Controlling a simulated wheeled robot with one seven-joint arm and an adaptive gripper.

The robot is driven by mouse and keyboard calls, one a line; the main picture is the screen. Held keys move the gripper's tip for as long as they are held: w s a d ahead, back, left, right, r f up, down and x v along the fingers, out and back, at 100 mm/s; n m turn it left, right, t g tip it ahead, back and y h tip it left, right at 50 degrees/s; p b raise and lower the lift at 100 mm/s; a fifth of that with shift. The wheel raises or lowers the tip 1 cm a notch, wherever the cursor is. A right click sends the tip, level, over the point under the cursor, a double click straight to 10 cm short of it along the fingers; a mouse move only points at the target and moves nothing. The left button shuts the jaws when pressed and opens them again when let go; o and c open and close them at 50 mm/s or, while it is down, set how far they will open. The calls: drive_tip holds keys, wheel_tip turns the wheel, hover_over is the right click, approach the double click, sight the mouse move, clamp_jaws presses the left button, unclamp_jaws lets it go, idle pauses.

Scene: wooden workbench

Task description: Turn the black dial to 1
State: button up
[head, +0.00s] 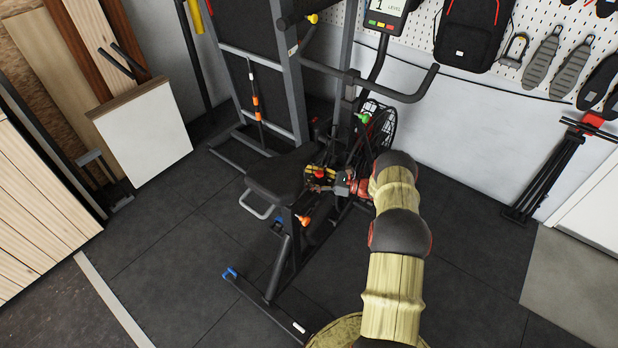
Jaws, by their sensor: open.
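The black dial cannot be made out in the head view; my gripper and the bike frame may hide it. My gripper (316,180) is at the end of my arm, low beside the exercise bike (292,75), just right of its black seat (283,170). The gripper is open, but its fingers are small and overlap yellow and red parts, so I cannot tell whether it touches anything. The bike's display (386,12) at the top shows what looks like a 1 and the word LEVEL.
Black handlebars (410,97) reach out above my arm. A flywheel (378,128) stands behind. A black tripod (548,170) leans at the right wall, and boards (143,135) lean at left. The dark floor (470,290) at front right is clear.

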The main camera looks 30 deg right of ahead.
drive_tip(key=v, duration=1.2)
idle(0.5)
